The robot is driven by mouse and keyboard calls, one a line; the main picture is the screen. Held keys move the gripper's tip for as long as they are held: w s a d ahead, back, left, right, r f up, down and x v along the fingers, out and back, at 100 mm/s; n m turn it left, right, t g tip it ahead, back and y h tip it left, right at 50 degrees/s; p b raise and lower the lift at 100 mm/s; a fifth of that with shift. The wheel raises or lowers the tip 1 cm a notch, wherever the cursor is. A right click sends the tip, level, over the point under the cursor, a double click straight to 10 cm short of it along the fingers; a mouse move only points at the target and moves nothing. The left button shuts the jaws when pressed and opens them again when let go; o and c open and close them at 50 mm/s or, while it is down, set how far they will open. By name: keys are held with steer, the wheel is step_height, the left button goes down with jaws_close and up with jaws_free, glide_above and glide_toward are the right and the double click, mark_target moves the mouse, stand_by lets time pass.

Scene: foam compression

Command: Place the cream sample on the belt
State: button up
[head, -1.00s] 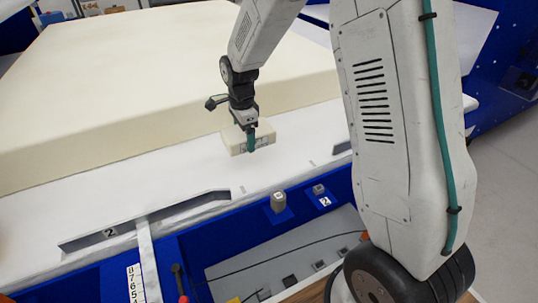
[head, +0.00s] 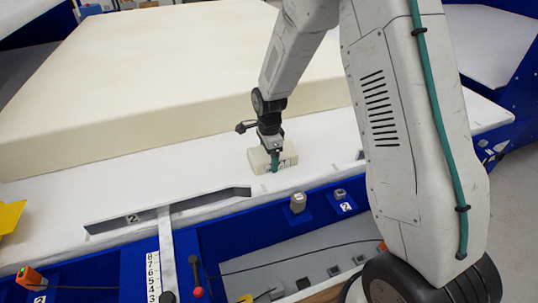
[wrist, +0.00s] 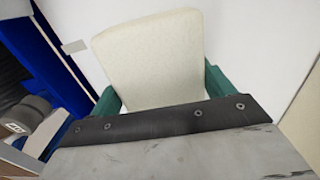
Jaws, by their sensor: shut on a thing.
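The cream sample (head: 257,160) is a small pale foam block in the head view. My gripper (head: 275,160) is shut on it, with a teal finger against its near side. The wrist view shows the sample (wrist: 150,60) between two teal fingers, its broad face filling the upper middle. The white belt (head: 335,138) lies beneath the sample. The sample is at or very close to the belt surface; I cannot tell whether it touches.
A large cream foam slab (head: 150,85) covers the belt behind the sample. A blue frame rail (head: 235,222) runs along the front, with a grey post (head: 298,202) and a small grey block (head: 340,194). White belt is clear left of the sample.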

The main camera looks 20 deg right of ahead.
steer(key=o, duration=0.9)
step_height(320, 180, up, 11)
steer(key=shift+r, duration=0.1)
steer(key=s+d+r+n, duration=0.2)
steer(key=s+r+n, duration=0.7)
steer(key=s+r, duration=0.75)
steer(key=s+n, duration=0.3)
steer(key=s, duration=0.3)
steer(key=s+n, duration=0.3)
steer(key=s, duration=0.2)
steer(key=s+d+n+t, duration=0.1)
steer(key=s+n, duration=0.2)
steer(key=s, duration=0.3)
steer(key=shift+s+r, duration=0.3)
